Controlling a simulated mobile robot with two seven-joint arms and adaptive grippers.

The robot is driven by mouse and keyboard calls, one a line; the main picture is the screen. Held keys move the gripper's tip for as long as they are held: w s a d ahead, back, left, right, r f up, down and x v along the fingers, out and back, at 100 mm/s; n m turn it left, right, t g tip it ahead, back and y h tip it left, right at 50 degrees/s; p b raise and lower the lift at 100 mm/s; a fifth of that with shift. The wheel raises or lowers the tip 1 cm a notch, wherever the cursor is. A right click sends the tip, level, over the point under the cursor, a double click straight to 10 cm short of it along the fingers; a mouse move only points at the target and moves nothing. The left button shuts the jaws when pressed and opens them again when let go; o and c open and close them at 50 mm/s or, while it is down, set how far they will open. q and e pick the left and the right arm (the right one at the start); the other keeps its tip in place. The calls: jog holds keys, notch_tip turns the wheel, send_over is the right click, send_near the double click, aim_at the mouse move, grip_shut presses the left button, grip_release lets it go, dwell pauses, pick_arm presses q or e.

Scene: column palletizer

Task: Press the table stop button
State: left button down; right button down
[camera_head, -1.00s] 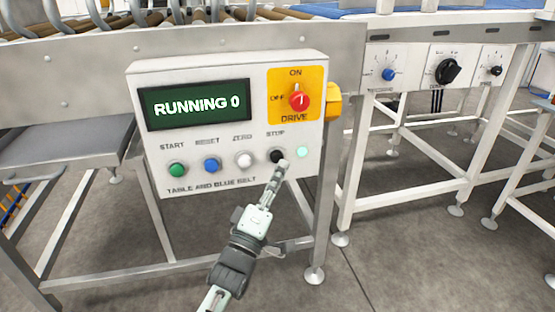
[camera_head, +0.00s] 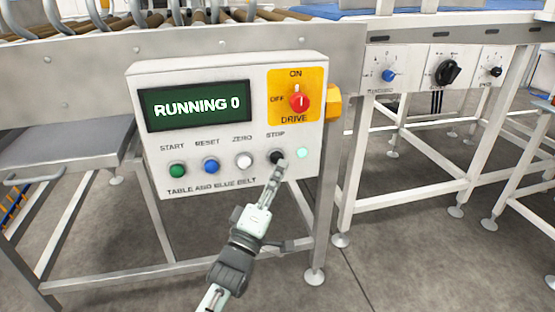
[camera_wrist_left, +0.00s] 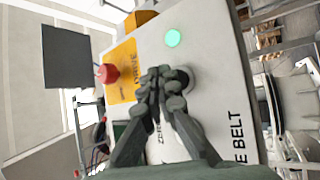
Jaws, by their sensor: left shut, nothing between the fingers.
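The black stop button (camera_head: 276,157) sits under the STOP label on the white control panel (camera_head: 225,185). The panel's screen (camera_head: 197,105) reads "RUNNING 0". A light (camera_head: 302,153) right of the button glows pale green. My right gripper is not in view.
Green start (camera_head: 177,170), blue reset (camera_head: 212,166) and white zero (camera_head: 244,161) buttons stand left of the stop button. A red drive switch (camera_head: 299,100) on a yellow plate is above. A second panel with knobs (camera_head: 447,71) is at the right. A roller conveyor is behind.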

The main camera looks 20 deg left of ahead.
pick_arm(q)
jog(key=shift+w, duration=0.1)
dwell(0.5)
jog(key=shift+w+a, duration=0.2)
jog(key=shift+w, duration=0.05)
jog(key=shift+w+a, duration=0.3)
jog(key=shift+w, duration=0.15)
dwell(0.8)
dwell(0.3)
jog(key=shift+s+d+p, duration=0.5)
jog(key=shift+s+p, duration=0.05)
jog(key=shift+s, duration=0.25)
jog(key=s+d+p, duration=0.1)
jog(key=s, duration=0.1)
jog(key=s+d, duration=0.1)
jog(key=s, duration=0.1)
jog(key=shift+d+p, duration=0.4)
